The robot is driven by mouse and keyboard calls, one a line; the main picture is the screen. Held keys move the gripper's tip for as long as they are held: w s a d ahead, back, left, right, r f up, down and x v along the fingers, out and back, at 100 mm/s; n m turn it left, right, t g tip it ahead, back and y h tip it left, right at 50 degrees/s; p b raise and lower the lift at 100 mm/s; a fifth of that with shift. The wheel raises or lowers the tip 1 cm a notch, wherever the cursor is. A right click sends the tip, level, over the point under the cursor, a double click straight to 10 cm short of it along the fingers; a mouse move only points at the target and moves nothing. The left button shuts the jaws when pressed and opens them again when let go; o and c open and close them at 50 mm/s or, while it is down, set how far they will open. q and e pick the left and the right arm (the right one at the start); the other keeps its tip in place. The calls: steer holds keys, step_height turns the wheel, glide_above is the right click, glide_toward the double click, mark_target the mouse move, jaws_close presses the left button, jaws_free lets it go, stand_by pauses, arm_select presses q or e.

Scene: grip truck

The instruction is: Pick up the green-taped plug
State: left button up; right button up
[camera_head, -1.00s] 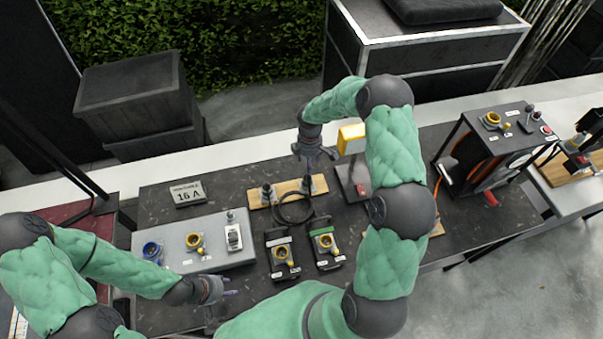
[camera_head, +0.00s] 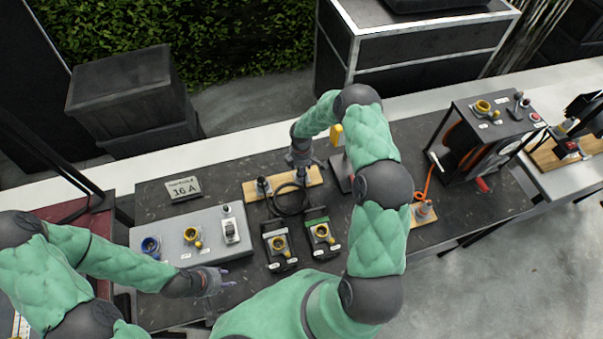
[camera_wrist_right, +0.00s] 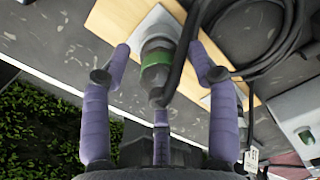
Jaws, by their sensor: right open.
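The green-taped plug (camera_wrist_right: 155,62) is dark with a green band, and stands on a pale plate on a wooden board (camera_wrist_right: 105,20). In the right wrist view, my right gripper (camera_wrist_right: 160,58) is open, with one finger on each side of the plug and gaps beside it. In the head view, my right gripper (camera_head: 303,160) is over the right end of the wooden board (camera_head: 284,184), partly hiding the plug there. Another plug (camera_head: 263,186) stands at the board's left end. My left gripper (camera_head: 212,281) is open and empty by the grey panel's front right corner.
A black cable (camera_wrist_right: 255,40) coils beside the plug. The grey socket panel (camera_head: 190,238) is left of the board. Two socket boxes, one black (camera_head: 279,247) and one green-topped (camera_head: 321,237), stand in front. A cable reel (camera_head: 485,130) is at right.

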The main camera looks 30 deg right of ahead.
jaws_close()
steer(key=shift+r, duration=0.2)
stand_by(0.3)
steer(key=shift+r+b, duration=0.3)
steer(key=shift+r, duration=0.3)
arm_select(q)
steer(key=shift+f+b, duration=0.55)
steer(key=shift+f, duration=0.25)
steer(key=shift+f+b, duration=0.65)
arm_select(e)
steer(key=s+a+r, duration=0.7)
steer(key=s+r, duration=0.5)
arm_select(q)
steer(key=shift+r+p, duration=2.7)
arm_select(e)
step_height(320, 180, up, 6)
steer(key=shift+r, duration=0.25)
